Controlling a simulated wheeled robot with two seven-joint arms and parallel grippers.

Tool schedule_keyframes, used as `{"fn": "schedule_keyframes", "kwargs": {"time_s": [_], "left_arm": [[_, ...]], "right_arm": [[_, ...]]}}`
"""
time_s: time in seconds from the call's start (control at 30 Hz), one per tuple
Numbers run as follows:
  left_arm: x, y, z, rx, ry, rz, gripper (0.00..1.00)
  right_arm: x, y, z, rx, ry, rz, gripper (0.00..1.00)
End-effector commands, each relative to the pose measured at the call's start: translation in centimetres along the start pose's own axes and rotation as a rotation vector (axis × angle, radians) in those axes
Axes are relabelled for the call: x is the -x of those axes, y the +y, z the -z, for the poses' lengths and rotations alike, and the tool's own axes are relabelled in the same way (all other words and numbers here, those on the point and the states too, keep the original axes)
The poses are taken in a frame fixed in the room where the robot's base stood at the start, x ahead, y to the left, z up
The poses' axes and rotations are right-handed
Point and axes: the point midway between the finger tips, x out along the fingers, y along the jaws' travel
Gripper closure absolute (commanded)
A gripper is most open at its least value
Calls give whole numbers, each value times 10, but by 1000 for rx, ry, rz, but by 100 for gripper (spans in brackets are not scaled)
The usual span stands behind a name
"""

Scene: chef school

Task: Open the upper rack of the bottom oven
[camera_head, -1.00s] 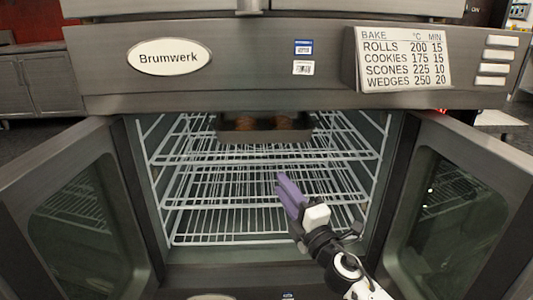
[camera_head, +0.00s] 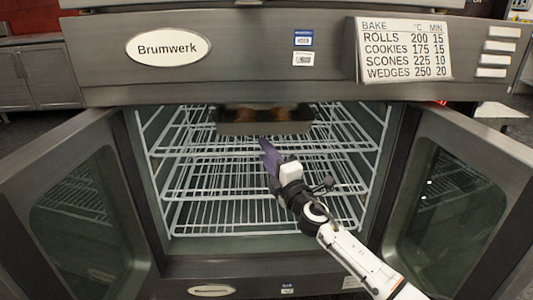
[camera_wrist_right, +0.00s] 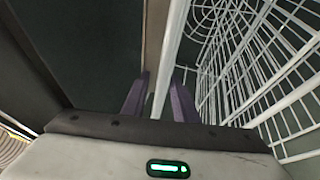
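The bottom oven stands open in the head view. Its upper rack (camera_head: 190,152) is white wire and sits inside the oven, with a dark pan on it. My right gripper (camera_head: 266,150) reaches into the opening at the rack's front edge, below the pan. In the right wrist view, the two purple fingers (camera_wrist_right: 158,100) are apart, and a white bar of a rack (camera_wrist_right: 172,50) runs between them. I cannot tell whether either finger touches it. My left gripper is in neither view.
The dark pan (camera_head: 264,126) holds brown loaves. A lower rack (camera_head: 235,190) lies below. The left door (camera_head: 80,215) and right door (camera_head: 450,200) stand swung open on both sides of my arm. The control panel (camera_head: 250,55) overhangs the opening.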

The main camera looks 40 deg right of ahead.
Motion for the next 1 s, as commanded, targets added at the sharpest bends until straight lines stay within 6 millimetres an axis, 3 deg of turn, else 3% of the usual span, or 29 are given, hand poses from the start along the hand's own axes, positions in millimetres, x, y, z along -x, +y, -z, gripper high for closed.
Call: {"fn": "schedule_keyframes", "kwargs": {"time_s": [0.1, 0.27, 1.0], "left_arm": [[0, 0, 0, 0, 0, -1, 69], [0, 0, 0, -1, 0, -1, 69], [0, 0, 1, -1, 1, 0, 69]], "right_arm": [[0, 0, 0, 0, 0, 0, 74], [0, 0, 0, 0, 0, 0, 100], [1, 0, 0, 0, 0, 0, 100]]}}
